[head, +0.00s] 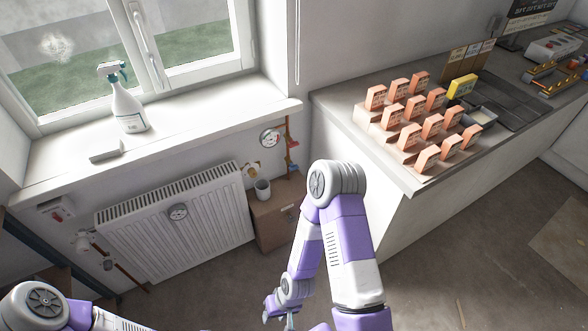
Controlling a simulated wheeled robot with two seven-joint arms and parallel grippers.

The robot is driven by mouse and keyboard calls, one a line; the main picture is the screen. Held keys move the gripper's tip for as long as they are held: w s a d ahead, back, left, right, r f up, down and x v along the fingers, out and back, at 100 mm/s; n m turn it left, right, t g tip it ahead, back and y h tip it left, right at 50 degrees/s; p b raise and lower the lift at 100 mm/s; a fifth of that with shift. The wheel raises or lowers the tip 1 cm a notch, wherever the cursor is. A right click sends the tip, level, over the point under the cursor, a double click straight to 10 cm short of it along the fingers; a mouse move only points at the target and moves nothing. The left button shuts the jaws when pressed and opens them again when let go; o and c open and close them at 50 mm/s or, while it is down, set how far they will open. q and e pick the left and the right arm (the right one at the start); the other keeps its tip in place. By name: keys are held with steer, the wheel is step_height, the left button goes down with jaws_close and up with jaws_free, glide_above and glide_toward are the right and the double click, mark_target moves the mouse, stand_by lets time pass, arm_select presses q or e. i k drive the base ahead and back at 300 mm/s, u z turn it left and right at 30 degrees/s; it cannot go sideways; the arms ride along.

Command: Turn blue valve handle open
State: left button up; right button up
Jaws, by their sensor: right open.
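No blue valve handle can be made out. A copper pipe (288,130) with small red and yellow fittings (292,146) runs down the wall right of the radiator, beside a round gauge (270,136). A white valve knob (84,241) sits on another pipe at the radiator's left end. My right gripper (278,316) is open near the bottom edge, pointing down over the floor, well apart from the pipes. My left arm shows at the lower left, but its gripper is out of view.
A white radiator (180,232) hangs below the window sill, where a spray bottle (128,106) stands. A brown cabinet (277,219) carries a mug (262,188).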

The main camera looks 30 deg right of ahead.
mark_target(293, 167)
steer(key=z, duration=0.55)
steer(key=i, duration=1)
steer(key=z, duration=0.1)
